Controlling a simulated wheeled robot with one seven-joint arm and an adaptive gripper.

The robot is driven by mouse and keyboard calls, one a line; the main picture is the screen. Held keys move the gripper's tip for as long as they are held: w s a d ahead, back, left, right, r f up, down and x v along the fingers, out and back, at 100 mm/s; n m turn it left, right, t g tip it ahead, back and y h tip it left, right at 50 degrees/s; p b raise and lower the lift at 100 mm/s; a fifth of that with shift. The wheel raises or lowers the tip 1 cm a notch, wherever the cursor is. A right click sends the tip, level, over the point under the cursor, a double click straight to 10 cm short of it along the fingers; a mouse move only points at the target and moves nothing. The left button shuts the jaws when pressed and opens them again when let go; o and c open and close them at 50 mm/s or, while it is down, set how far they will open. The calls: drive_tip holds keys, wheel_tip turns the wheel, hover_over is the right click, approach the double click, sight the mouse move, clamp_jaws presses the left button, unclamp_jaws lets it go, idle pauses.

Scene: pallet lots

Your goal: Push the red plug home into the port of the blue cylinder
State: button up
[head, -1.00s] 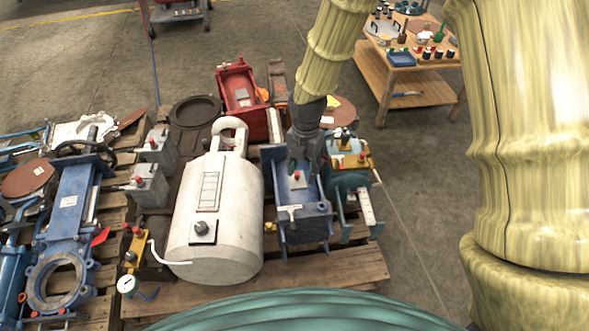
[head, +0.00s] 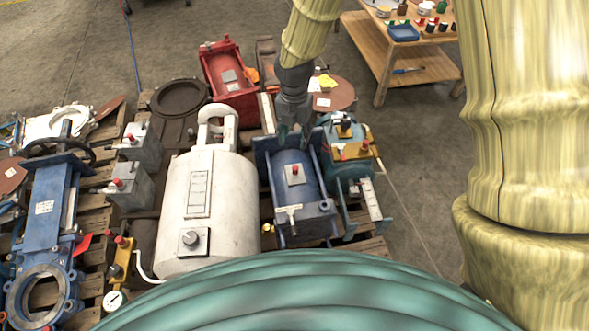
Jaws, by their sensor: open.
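The blue cylinder (head: 312,205) lies on the pallet right of the white tank, between upright blue end plates. A light square plate on its top carries the red plug (head: 295,169), which stands up from it. How deep the plug sits in the port is too small to tell. My gripper (head: 291,132), dark grey, points down at the far end of the blue cylinder, beyond the red plug in the picture and apart from it. It is open, with nothing visible between its fingers. Its fingertips are small and partly lost against the blue end plate.
The white tank (head: 225,175) stands close on the left. A teal unit with a yellow bracket (head: 354,150) and a red-capped fitting stands close on the right. A red housing (head: 228,70) is behind. A wooden cart (head: 421,70) stands at back right; open floor lies before it.

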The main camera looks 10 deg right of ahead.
drive_tip(key=b, duration=0.5)
hover_over(295, 168)
drive_tip(key=shift+w+a+f, duration=0.1)
drive_tip(key=shift+f, duration=1.35)
drive_tip(key=shift+w+a+f, duration=0.1)
drive_tip(key=shift+f, duration=1.35)
drive_tip(key=shift+f+b, duration=1.05)
drive_tip(key=shift+f, duration=1.75)
drive_tip(key=shift+s, duration=0.1)
drive_tip(key=shift+s+d+f+b, duration=0.1)
drive_tip(key=shift+f+b, duration=0.65)
drive_tip(key=shift+f, duration=0.55)
drive_tip(key=shift+d+f+b, duration=0.1)
drive_tip(key=shift+f+b, duration=0.65)
drive_tip(key=shift+f, duration=0.55)
drive_tip(key=c, duration=0.8)
